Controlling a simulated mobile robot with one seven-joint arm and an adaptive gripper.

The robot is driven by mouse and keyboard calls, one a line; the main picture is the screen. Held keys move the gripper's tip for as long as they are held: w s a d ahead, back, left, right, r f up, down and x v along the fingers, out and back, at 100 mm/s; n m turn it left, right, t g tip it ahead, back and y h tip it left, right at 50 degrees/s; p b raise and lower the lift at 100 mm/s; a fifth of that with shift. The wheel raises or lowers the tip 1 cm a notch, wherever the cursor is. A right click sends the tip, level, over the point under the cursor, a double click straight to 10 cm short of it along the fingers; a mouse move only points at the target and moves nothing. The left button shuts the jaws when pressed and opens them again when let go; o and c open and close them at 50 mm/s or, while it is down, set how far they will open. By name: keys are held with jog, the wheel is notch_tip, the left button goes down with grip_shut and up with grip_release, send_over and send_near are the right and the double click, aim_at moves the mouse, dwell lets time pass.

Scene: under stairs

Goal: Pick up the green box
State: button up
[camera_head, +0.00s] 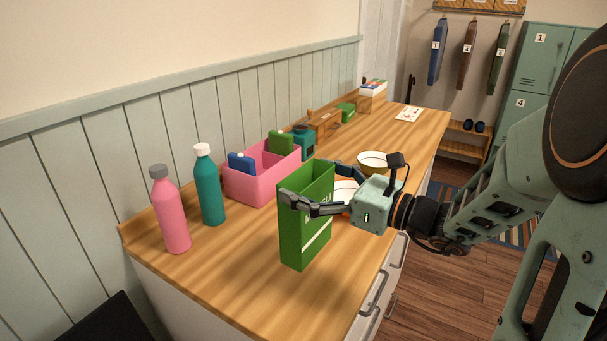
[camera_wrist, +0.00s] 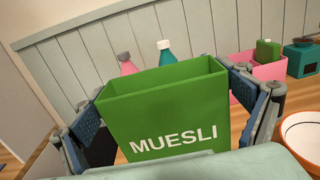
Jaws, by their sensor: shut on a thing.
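The green box (camera_head: 306,222) is a tall, open-topped box with white lettering. In the wrist view the box (camera_wrist: 165,115) reads "MUESLI" and its inside looks empty. My gripper (camera_head: 305,183) is shut on it, with one finger on each side near its top. In the wrist view the pads of my gripper (camera_wrist: 168,100) press against the left and right sides. The box is about upright over the front part of the wooden counter (camera_head: 225,285). I cannot tell for sure whether its bottom touches the counter.
A pink bottle (camera_head: 171,215) and a teal bottle (camera_head: 210,190) stand left of the box. A pink bin (camera_head: 252,187) with small items is behind it. Bowls, including a yellowish one (camera_head: 374,161), sit behind my gripper. The counter's front left is clear.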

jog(key=s+d+r+p, duration=0.4)
jog(key=s+r+p, duration=0.2)
jog(key=s, duration=0.4)
jog(key=shift+s+r+p, duration=0.3)
jog(key=shift+r+p, duration=0.1)
jog(key=shift+p, duration=0.4)
jog(key=o, duration=0.8)
jog(key=c, duration=1.4)
jog(key=shift+o, duration=0.2)
jog(key=shift+d, duration=0.1)
